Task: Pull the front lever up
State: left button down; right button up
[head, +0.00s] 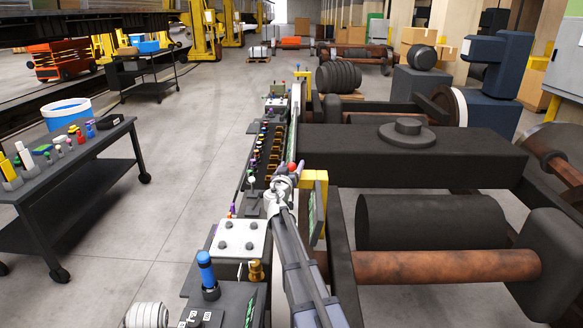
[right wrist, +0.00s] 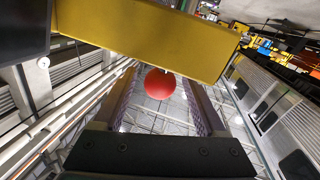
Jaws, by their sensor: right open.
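A red ball knob (head: 292,166), which looks like a lever's end, stands at the far end of my right arm in the head view. My right gripper (head: 285,177) is at this knob. In the right wrist view the red knob (right wrist: 159,84) shows between the two spread fingers, with gaps on both sides. The lever's shaft is hidden. Nearer in the head view, a blue-handled lever (head: 205,268) stands upright on the console. Which one is the front lever, I cannot tell.
A yellow bracket (head: 318,182) stands right beside my right gripper. A white-knobbed lever (head: 252,181) is to its left. Heavy dark railcar frame parts (head: 410,155) fill the right. A dark cart (head: 75,185) stands left, with clear floor (head: 165,190) between it and the console.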

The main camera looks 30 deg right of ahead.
grip_shut()
dwell(0.5)
dwell(0.8)
